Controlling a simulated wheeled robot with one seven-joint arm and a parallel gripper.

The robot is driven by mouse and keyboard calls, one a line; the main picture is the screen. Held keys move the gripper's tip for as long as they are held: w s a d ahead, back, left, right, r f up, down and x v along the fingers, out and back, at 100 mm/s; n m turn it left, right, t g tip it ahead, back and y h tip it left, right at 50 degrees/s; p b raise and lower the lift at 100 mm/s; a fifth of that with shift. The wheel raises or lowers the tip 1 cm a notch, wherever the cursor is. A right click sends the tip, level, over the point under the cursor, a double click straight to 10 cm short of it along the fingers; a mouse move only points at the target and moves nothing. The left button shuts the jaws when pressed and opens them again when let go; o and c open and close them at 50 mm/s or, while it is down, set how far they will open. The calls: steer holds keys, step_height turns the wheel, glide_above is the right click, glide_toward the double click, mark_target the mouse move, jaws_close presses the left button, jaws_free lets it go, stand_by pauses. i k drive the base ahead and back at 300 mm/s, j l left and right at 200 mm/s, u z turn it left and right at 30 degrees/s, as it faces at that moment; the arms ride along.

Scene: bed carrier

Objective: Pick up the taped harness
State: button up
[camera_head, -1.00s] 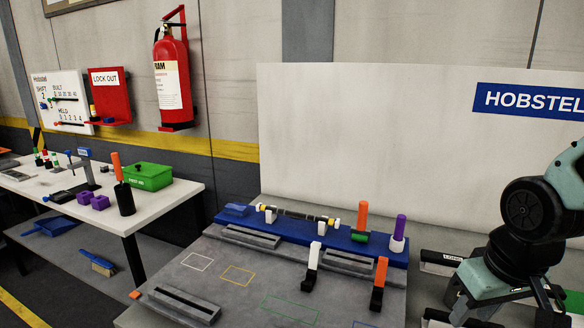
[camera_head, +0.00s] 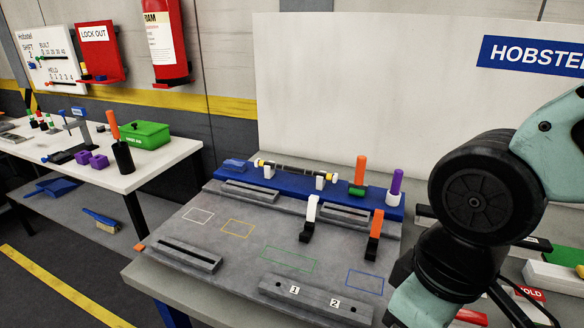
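A dark, rod-like bundle with yellow and white bands near its ends, which looks like the taped harness (camera_head: 290,170), lies across white supports on the blue carrier (camera_head: 270,190). The carrier stands at the back of the grey work board. My arm's dark joint and pale green links fill the right side of the head view, to the right of the carrier and apart from the harness. My gripper is not clearly visible; the lower arm link runs out of the bottom edge.
An orange-handled piece (camera_head: 360,172) and a purple-handled piece (camera_head: 396,184) stand upright at the carrier's right end. White (camera_head: 311,210) and orange (camera_head: 376,224) upright pieces stand in front. A numbered grey block (camera_head: 315,303) lies near the board's front. A white panel (camera_head: 370,90) rises behind.

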mark_target(258, 162)
steer(key=i+j, duration=0.1)
steer(key=j, duration=0.3)
steer(key=i+j+u, duration=0.1)
steer(key=j, duration=0.35)
steer(key=i+j, duration=0.15)
steer(key=j, duration=0.25)
steer(key=i+j+u, duration=0.1)
steer(key=j, duration=0.3)
steer(key=i+j, duration=0.15)
steer(key=j, duration=0.25)
steer(key=i+j+u, duration=0.1)
steer(key=j, duration=0.3)
